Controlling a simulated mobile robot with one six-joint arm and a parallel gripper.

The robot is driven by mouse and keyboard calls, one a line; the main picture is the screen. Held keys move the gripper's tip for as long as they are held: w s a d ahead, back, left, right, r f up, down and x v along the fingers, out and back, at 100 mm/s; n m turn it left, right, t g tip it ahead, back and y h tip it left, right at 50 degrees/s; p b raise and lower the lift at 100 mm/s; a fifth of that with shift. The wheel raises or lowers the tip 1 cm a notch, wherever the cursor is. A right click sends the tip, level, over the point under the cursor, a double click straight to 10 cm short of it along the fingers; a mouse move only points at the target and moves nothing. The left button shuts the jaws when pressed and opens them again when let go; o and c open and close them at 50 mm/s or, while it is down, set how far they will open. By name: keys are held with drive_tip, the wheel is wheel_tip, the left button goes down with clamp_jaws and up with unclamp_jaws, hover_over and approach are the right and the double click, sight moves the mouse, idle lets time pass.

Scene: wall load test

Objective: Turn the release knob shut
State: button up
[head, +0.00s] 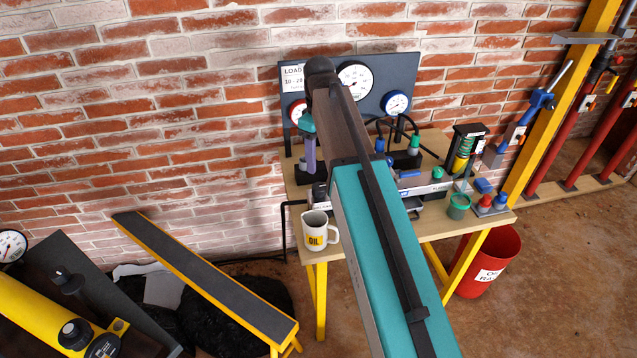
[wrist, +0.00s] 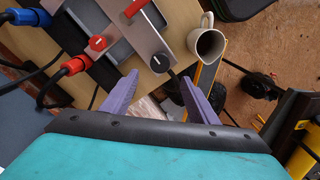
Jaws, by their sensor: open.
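A round black knob (wrist: 160,63) with a pale pointer line, which I take for the release knob, sits at the end of a grey metal plate (wrist: 122,42) in the wrist view. A smaller red knob (wrist: 97,43) with a white mark is on the same plate. My gripper (wrist: 158,77) is open and empty; its two purple fingers appear on either side of and below the black knob, apart from it.
A white mug (head: 318,231) stands at the bench's (head: 440,227) front left corner, close to the knob in the wrist view (wrist: 207,42). Red (wrist: 75,65) and blue (wrist: 25,17) hose couplings lie at left there. A gauge board (head: 330,80) stands behind; a red bucket (head: 490,262) is at right.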

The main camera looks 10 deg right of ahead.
sight(319, 187)
drive_tip(key=shift+f+p, duration=0.9)
drive_tip(key=shift+f, duration=4.35)
drive_tip(key=c, duration=1)
drive_tip(key=shift+c, duration=0.2)
